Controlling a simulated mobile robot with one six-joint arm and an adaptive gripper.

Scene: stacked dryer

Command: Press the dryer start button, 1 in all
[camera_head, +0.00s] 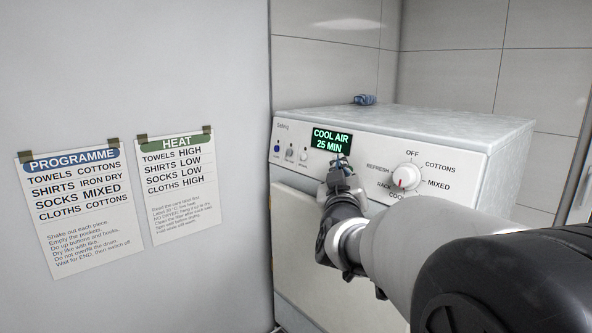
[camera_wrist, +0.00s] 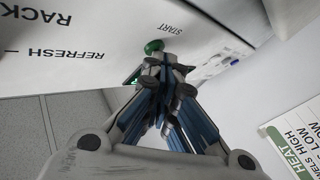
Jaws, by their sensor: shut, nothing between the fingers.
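The white dryer (camera_head: 440,125) has a control panel with a lit display (camera_head: 331,140) reading COOL AIR, 25 MIN. Its round dial (camera_head: 406,176) has a red mark towards its lower left side, near the COOL label. The green start button (camera_wrist: 153,47) sits beside the word START in the wrist view. My gripper (camera_head: 340,172) is shut and empty, in front of the panel just below the display. In the wrist view its fingertips (camera_wrist: 168,62) are right at the button; I cannot tell whether they touch it. In the head view the gripper hides the button.
Small buttons (camera_head: 290,151) sit at the panel's left. A small blue object (camera_head: 364,99) lies on top of the dryer. A PROGRAMME sheet (camera_head: 80,210) and a HEAT sheet (camera_head: 179,185) hang on the grey surface at left. Tiled wall (camera_head: 450,70) stands behind.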

